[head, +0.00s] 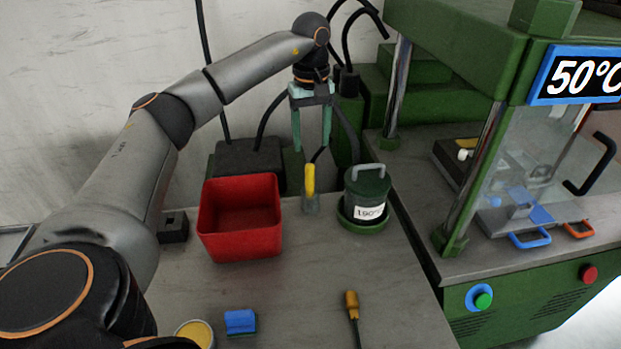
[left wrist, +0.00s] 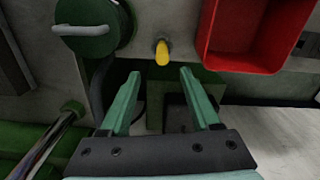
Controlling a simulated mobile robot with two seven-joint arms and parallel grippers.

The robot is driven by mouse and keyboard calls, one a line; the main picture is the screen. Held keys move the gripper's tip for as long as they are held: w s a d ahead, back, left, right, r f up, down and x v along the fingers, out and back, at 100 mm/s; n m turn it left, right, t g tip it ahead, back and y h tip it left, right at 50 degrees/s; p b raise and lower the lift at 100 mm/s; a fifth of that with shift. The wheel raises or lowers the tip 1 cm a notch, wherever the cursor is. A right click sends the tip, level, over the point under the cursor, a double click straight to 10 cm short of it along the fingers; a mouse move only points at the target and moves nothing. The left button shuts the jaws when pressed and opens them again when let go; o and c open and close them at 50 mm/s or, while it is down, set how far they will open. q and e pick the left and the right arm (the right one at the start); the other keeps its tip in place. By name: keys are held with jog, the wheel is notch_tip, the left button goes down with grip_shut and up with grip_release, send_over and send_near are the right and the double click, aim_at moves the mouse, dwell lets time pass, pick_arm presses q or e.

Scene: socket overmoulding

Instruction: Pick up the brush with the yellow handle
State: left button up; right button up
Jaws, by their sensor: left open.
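The brush with the yellow handle (head: 309,181) stands upright at the back of the grey table, between a red bin and a green pot. Its lower end is in or at a small grey-green holder (head: 311,204). My left gripper (head: 312,148) is open and empty, fingers pointing down, above and behind the brush. In the left wrist view the yellow handle (left wrist: 162,52) shows just beyond the open fingertips (left wrist: 160,74), roughly centred between them and apart from them. My right gripper is not in view.
The red bin (head: 240,246) is left of the brush; the lidded green pot (head: 367,190) is close on its right. A yellow-handled tool (head: 352,306), a blue block (head: 240,321) and a round yellow-topped tin (head: 195,333) lie nearer. A green press (head: 455,40) stands right. The table middle is clear.

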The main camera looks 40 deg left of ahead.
aim_at(310, 179)
pick_arm(q)
jog(key=f, duration=1.1)
jog(key=shift+s+f, duration=0.2)
jog(key=shift+f, duration=0.05)
grip_shut()
